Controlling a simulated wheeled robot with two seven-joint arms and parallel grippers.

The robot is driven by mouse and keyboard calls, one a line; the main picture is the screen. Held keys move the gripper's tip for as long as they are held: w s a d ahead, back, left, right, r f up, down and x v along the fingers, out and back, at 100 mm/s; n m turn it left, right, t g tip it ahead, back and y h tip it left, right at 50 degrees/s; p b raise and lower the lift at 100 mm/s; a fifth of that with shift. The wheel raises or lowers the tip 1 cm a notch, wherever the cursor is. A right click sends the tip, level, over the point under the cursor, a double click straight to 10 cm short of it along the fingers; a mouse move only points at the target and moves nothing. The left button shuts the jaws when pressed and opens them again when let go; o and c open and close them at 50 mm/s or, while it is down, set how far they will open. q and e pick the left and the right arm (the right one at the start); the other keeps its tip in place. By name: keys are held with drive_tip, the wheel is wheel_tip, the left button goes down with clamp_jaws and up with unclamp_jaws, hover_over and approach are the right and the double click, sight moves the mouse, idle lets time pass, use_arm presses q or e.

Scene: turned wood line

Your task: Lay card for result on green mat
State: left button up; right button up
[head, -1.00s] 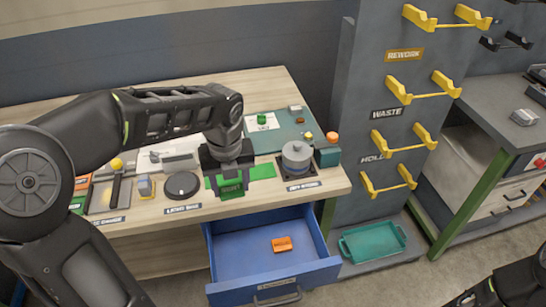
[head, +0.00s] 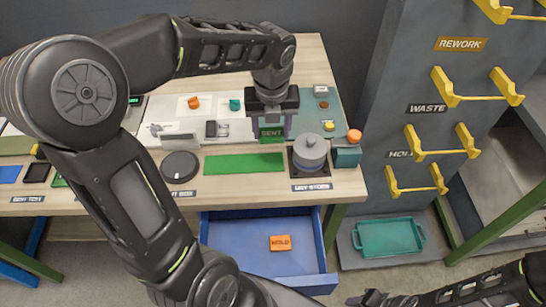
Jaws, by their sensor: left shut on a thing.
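My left gripper (head: 272,108) is shut on a green card (head: 272,135) marked SENT. It holds the card upright, behind the right part of the green mat (head: 240,164) in the head view. I cannot tell how high the card is above the bench. The mat lies flat near the bench's front edge, with nothing on it. An orange card (head: 280,242) marked HOLD lies in the open blue drawer (head: 235,258). My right gripper (head: 388,299) is at the bottom edge, away from the bench, and its fingers are unclear.
A round black disc (head: 180,167) is left of the mat. A teal tray (head: 388,237) sits below the yellow wall hooks.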

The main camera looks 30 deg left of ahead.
use_arm(q)
hover_over(271, 161)
drive_tip(key=f, duration=0.6)
drive_tip(key=shift+s+d, duration=0.15)
drive_tip(key=shift+d, duration=0.05)
drive_tip(key=shift+f, duration=1.9)
drive_tip(key=shift+f, duration=0.2)
drive_tip(key=o, duration=1)
drive_tip(key=shift+r, duration=0.15)
drive_tip(key=r, duration=0.8)
drive_tip(key=s+d+r, duration=0.1)
drive_tip(key=r, duration=0.3)
drive_tip(key=shift+s, duration=0.1)
